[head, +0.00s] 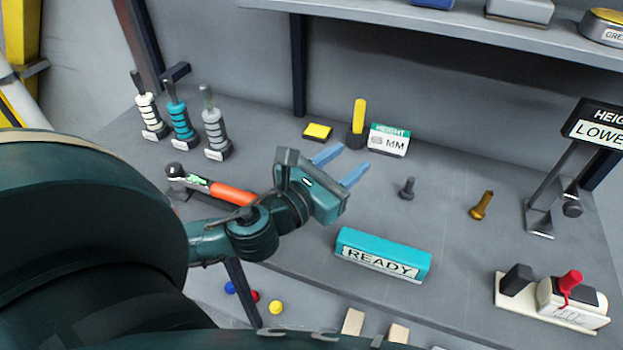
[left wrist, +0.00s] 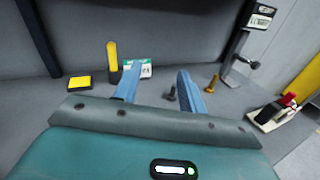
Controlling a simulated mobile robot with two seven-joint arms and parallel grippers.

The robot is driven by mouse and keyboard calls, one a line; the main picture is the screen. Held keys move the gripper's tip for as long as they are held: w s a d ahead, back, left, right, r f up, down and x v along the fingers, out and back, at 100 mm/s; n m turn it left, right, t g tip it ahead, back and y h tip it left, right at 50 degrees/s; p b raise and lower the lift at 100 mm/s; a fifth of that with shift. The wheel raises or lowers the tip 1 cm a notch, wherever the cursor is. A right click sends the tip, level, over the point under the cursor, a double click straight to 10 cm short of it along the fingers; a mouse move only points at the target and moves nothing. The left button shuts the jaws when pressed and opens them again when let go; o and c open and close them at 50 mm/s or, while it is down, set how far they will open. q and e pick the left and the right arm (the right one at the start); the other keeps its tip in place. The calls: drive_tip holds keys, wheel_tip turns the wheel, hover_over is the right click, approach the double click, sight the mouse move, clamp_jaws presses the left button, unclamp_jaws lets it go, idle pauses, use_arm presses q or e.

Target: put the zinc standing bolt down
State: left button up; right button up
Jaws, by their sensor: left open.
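The zinc standing bolt (head: 407,188) is a small dark grey bolt. It stands on the grey bench with its wider end down. It also shows in the left wrist view (left wrist: 170,94), just beside the right-hand finger. My left gripper (head: 355,157) is open, with its two blue fingers apart and nothing between them. In the head view it is to the left of the zinc bolt and apart from it. The left wrist view shows the same open fingers (left wrist: 160,68). My right gripper is in neither view.
A brass bolt (head: 481,205) is right of the zinc one. A teal READY block (head: 383,256) lies in front. A hammer (head: 215,187) lies left; a red switch box (head: 572,299) is front right.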

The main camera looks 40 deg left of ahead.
use_arm(q)
drive_tip(key=s+a+f+n+g+y, duration=0.4)
drive_tip(key=s+a+f+n+y, duration=0.15)
drive_tip(key=f, duration=0.25)
drive_tip(key=shift+g, duration=0.3)
drive_tip(key=p+x, duration=0.1)
drive_tip(key=x, duration=0.6)
drive_tip(key=shift+a, duration=0.2)
drive_tip(key=shift+r+p+x, duration=0.2)
drive_tip(key=shift+p+x, duration=0.2)
drive_tip(key=shift+x, duration=2.65)
drive_tip(key=shift+w, duration=0.1)
clamp_jaws()
